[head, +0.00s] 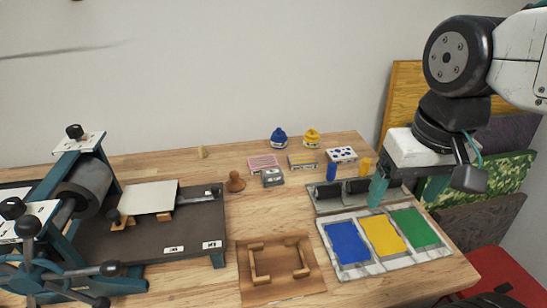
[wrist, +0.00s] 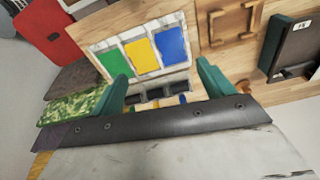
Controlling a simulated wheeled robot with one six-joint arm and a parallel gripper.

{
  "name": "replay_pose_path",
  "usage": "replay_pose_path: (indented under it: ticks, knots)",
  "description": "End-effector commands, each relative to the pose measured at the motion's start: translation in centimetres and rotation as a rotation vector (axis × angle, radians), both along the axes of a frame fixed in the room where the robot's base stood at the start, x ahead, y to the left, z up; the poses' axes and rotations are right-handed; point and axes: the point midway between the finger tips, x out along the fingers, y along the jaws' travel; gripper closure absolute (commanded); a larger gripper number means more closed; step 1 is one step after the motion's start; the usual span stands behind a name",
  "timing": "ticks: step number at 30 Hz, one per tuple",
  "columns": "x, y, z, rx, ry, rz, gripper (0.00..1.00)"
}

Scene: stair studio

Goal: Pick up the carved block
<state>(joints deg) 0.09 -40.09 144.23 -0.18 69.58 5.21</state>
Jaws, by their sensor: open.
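A small grey block (head: 273,177) with a light pattern on top lies flat on the wooden table; it looks like the carved block, though the carving is too small to be sure. Just behind it are a pink patterned block (head: 263,163), a yellowish patterned block (head: 302,161) and a white block with blue dots (head: 342,155). My gripper (head: 407,190) is open and empty, above the right part of the table, to the right of the grey block. Its two green fingers also show in the wrist view (wrist: 161,72), where I cannot make out the grey block.
A tray with blue, yellow and green ink panels (head: 384,236) and dark rollers (head: 342,190) lies below my gripper. A wooden frame (head: 276,279) is at the front. A brown knob (head: 235,182) stands left of the grey block. A press (head: 150,235) fills the left.

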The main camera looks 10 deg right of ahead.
Motion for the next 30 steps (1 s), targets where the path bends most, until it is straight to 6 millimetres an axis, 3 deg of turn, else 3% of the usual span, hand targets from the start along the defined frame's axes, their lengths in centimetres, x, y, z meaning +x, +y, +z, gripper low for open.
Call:
replay_pose_path:
  ticks: [6, 11, 17, 21, 25, 30]
  knots:
    - [8.7, 0.7, 1.4, 0.032, 0.032, -0.32, 0.2]
    - [16.4, 1.4, 0.7, 0.053, 0.05, -0.602, 0.2]
    - [26.1, 2.4, -2.8, 0.071, 0.07, -0.96, 0.2]
    - [32.0, 3.1, -6.5, 0.079, 0.079, -1.196, 0.2]
    - [35.9, 3.7, -9.8, 0.082, 0.084, -1.366, 0.2]
    - [38.5, 4.1, -12.5, 0.086, 0.085, -1.493, 0.2]
